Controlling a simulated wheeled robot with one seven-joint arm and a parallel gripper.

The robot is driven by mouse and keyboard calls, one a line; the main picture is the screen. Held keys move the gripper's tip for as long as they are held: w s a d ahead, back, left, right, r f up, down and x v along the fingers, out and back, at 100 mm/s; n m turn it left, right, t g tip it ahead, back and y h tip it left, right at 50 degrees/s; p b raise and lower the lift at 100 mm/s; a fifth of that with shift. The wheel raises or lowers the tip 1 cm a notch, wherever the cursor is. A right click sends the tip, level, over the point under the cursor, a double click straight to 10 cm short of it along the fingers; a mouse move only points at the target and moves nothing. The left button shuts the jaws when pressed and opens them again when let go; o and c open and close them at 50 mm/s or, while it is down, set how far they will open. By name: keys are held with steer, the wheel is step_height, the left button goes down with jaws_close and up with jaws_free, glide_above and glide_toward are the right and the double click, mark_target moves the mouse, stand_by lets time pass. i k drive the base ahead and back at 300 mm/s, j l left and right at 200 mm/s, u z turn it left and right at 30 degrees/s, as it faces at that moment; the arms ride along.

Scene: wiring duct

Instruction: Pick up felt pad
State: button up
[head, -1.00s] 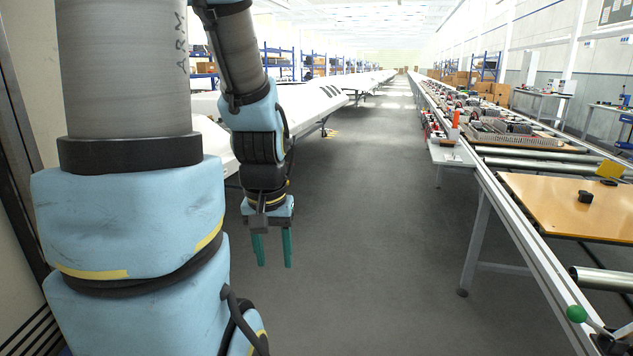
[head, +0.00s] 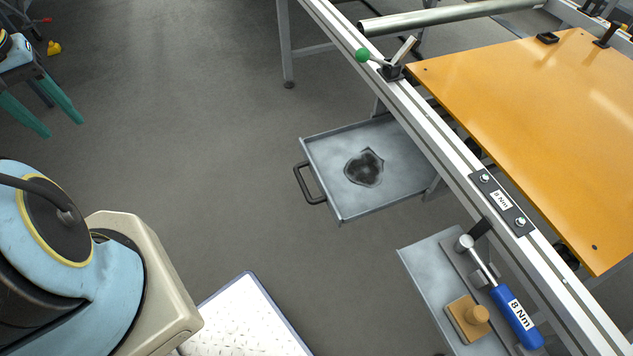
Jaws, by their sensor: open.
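A dark grey, ragged patch (head: 364,168) that looks like the felt pad lies flat in an open grey drawer (head: 326,150) under the conveyor rail. The drawer has a black handle on its left side. My gripper (head: 50,120) is at the upper left, with two teal fingers apart and nothing between them. It is well to the left of the drawer and apart from it.
A grey shelf (head: 425,266) below the rail holds a wooden block with a knob (head: 467,318) and a blue-handled tool marked 8 Nm (head: 515,318). The rail (head: 440,140) and orange board (head: 530,110) stand right of the drawer. A green-knobbed lever (head: 362,55) sits on the rail. Open floor lies left of the drawer.

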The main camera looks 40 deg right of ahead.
mark_target(469, 320)
steer(key=z, duration=1.85)
